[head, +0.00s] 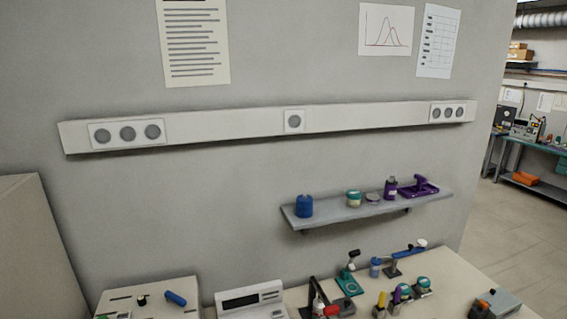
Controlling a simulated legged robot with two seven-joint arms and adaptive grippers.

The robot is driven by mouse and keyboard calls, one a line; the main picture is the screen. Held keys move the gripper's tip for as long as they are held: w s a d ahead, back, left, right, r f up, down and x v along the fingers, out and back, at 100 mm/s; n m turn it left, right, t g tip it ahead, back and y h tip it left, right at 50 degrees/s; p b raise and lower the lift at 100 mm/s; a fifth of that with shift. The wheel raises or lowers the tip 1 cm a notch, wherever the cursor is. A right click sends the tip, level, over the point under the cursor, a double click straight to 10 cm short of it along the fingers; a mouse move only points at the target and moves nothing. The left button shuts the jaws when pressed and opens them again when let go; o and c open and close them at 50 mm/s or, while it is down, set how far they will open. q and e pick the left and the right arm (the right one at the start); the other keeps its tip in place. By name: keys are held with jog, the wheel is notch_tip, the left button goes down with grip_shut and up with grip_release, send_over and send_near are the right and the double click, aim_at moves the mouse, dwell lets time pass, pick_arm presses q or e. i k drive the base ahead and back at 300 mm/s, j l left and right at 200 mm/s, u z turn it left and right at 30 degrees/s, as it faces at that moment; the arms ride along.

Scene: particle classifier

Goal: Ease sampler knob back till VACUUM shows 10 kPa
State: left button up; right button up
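A light box-shaped unit (160,285) stands at the lower left, cut off by the bottom edge. A small black knob (142,300) and a blue handle-like piece (176,298) are on its top. I cannot tell which of these, if any, is the sampler knob. To its right is a white instrument (268,292) with a dark display strip (240,301). No reading or VACUUM label is legible on it. Neither of my grippers shows in the head view.
A grey wall shelf (360,211) holds a blue container (304,206), jars and a purple tool (418,187). Several small tools stand on the bench (450,263), including a green-based stand (348,284). A grey box (501,302) is at the right. Open floor (520,245) lies beyond the wall's right end.

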aim_at(142, 301)
jog(key=u, duration=1.3)
